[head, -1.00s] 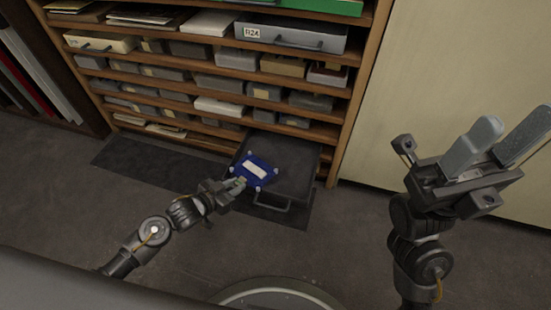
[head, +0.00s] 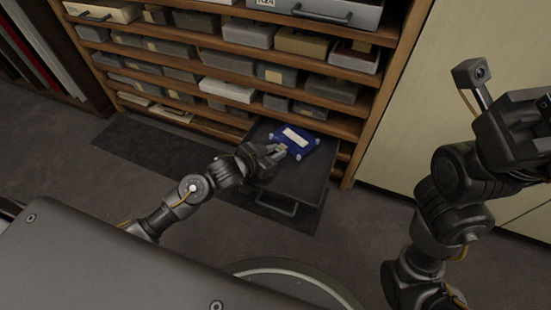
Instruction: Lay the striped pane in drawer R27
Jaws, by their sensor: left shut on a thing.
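My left gripper (head: 281,152) is shut on the near-left edge of a flat blue piece (head: 297,137), which I take as the striped pane. It has a white band across its middle and small pale knobs at its corners. It is over the open dark grey drawer (head: 303,182) low in the rack; whether it touches the drawer floor I cannot tell. The drawer's label does not show. My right gripper (head: 518,130) is at the right edge, away from the drawer, with its fingers out of the picture.
The wooden rack (head: 358,130) holds several grey and tan boxes on its shelves. A large grey drawer (head: 330,10) sticks out above. A dark mat (head: 150,155) lies on the floor along the rack. A pale cabinet door (head: 440,90) stands at the right.

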